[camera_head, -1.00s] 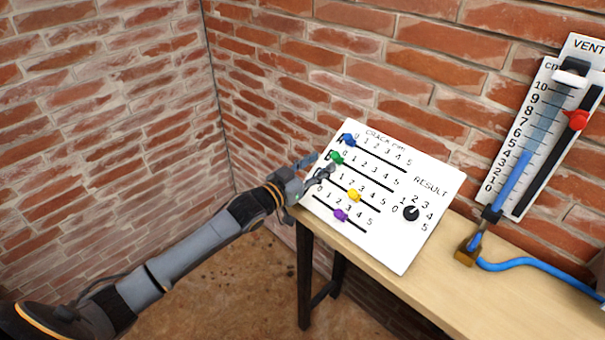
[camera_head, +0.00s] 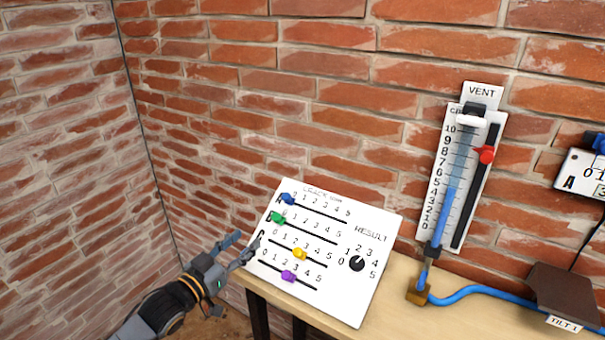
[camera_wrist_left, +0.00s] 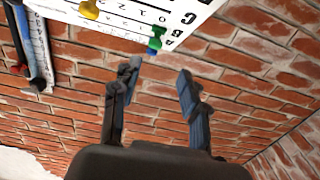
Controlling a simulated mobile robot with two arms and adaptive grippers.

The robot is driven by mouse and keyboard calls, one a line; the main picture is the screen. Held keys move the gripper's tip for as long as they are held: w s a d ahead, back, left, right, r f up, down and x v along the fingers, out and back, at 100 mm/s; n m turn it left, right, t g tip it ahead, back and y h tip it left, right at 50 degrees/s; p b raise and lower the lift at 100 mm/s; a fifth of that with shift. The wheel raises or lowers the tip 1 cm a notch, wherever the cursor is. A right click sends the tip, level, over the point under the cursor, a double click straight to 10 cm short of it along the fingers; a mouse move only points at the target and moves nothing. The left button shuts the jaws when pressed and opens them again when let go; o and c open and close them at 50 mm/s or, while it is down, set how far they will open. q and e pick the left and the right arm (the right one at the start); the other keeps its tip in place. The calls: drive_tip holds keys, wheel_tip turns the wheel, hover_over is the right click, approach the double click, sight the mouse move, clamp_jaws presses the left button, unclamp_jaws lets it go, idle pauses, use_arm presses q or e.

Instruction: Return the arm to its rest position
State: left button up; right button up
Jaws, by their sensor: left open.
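My left arm comes in from the lower left in the head view. Its gripper (camera_head: 240,246) is open and empty, just left of the white crack panel (camera_head: 345,300). In the left wrist view the two fingers (camera_wrist_left: 158,85) stand apart with brick wall behind them. The panel carries a blue slider knob (camera_head: 288,199), a green knob (camera_head: 278,218), a yellow knob (camera_head: 300,254), a purple knob (camera_head: 289,276) and a black result dial (camera_head: 357,263). The fingers appear clear of the knobs. My right gripper is not in view.
The panel rests on a wooden table (camera_head: 395,312). At the right stand a vent gauge (camera_head: 434,215) with a red pointer (camera_head: 486,155), a blue hose (camera_head: 465,293) and a brown block (camera_head: 565,292). Brick walls meet in a corner at the left.

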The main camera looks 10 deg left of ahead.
use_arm(q)
drive_tip(key=s+d+f+n+g+y, duration=0.1)
drive_tip(key=s+d+f+g+y, duration=0.35)
drive_tip(key=s+f, duration=0.85)
drive_tip(key=s+d+f+n+g+y, duration=0.15)
drive_tip(key=s+g, duration=0.35)
drive_tip(key=s, duration=0.5)
drive_tip(key=s+f+m+g, duration=0.1)
drive_tip(key=s+f+g, duration=0.25)
drive_tip(key=s, duration=0.65)
wheel_tip(320, 180, down, 26)
drive_tip(key=s+g, duration=0.1)
drive_tip(key=g, duration=0.1)
drive_tip(key=s+a+f+g, duration=0.1)
drive_tip(key=s+a+f, duration=0.2)
drive_tip(key=s+f, duration=1.2)
drive_tip(key=shift+s+a+f, duration=0.15)
drive_tip(key=shift+s+a, duration=0.05)
drive_tip(key=shift+s, duration=0.65)
